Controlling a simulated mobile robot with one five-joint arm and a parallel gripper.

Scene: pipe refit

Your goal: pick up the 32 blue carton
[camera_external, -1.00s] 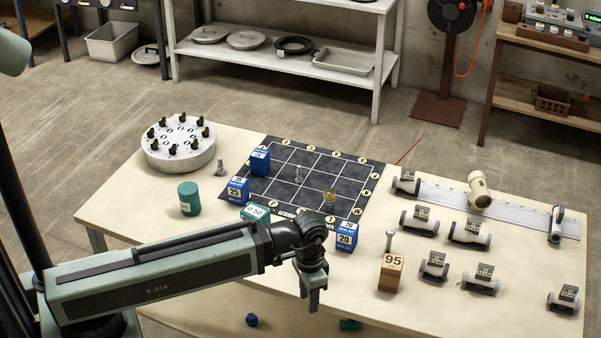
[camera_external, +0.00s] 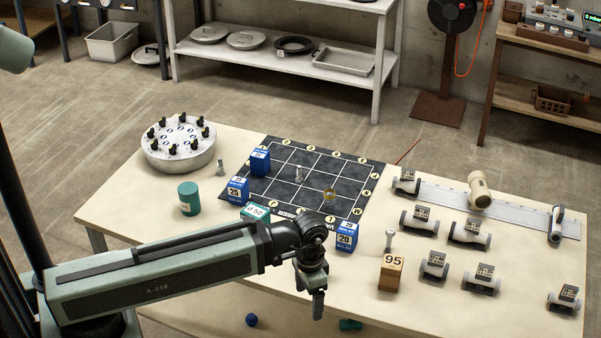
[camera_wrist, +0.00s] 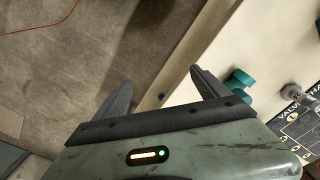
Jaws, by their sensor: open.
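Three blue cartons show in the external view. One stands at the back left of the dark grid mat (camera_external: 283,205), and its number is too small to read (camera_external: 260,162). One reads 25 (camera_external: 237,190) at the mat's left edge. One reads 20 (camera_external: 346,237) at the mat's front right corner. I cannot read 32 on any of them. My gripper (camera_external: 318,303) hangs near the table's front edge, in front of the 20 carton and apart from it. In the wrist view my gripper (camera_wrist: 162,86) is open and empty, with no blue carton between its fingers.
A teal carton (camera_external: 255,212) is partly hidden behind my arm. A teal cylinder (camera_external: 189,198), a round white holder (camera_external: 179,144), a wooden 95 block (camera_external: 391,272) and several pipe pieces stand on the table. A small blue item (camera_external: 252,320) lies below the front edge.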

